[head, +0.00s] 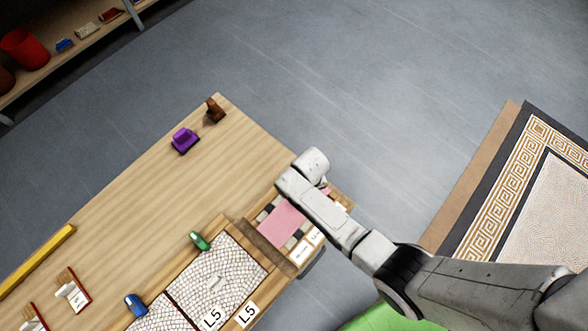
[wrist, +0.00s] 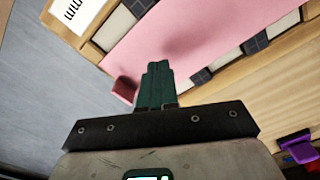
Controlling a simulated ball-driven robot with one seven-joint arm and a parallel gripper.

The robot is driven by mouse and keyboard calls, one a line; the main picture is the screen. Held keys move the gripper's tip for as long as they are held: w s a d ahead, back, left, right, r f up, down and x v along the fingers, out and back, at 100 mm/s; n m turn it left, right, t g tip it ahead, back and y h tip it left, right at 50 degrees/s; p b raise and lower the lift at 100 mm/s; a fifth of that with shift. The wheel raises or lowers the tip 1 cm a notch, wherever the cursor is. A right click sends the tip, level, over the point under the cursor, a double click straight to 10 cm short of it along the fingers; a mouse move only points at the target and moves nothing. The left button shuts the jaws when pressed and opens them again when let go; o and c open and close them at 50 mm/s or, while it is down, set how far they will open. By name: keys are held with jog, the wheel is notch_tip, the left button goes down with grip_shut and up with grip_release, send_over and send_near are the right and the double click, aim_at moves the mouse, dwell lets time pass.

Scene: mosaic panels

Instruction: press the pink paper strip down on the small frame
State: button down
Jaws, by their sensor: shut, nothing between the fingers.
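The pink paper strip (head: 281,222) lies across the small frame (head: 246,226), with dark and pale tiles showing on both sides of it. In the wrist view the strip (wrist: 205,38) is broad and flat. A pink end (wrist: 125,88) shows just left of my fingers, at the frame's edge, and seems to hang or fold down there. My gripper (wrist: 158,68) is shut and empty, its dark green fingertips over the strip near that end. I cannot tell whether they touch it. In the head view my arm hides the fingers and part of the frame.
A larger mosaic panel (head: 215,278) with L5 labels lies beside the small frame. A green object (head: 199,241), a blue object (head: 136,305), a purple object (head: 184,140) and a brown object (head: 215,110) stand on the wooden table (head: 130,215). Open grey floor (head: 330,70) lies behind.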

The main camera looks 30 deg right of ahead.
notch_tip(320, 180, up, 6)
jog(key=p, duration=0.5)
jog(key=shift+f, duration=0.2)
dwell(0.4)
jog(key=s+d+r+b, duration=0.1)
jog(key=s+d+r, duration=0.3)
jog(key=s+r, duration=0.4)
jog(key=s+d+r+n+t+b, duration=0.1)
jog(key=s+d+r, duration=0.3)
jog(key=s+r, duration=0.4)
notch_tip(320, 180, up, 5)
jog(key=shift+s+f+n, duration=0.1)
jog(key=shift+s+n, duration=0.2)
jog(key=shift+a, duration=0.1)
dwell(0.5)
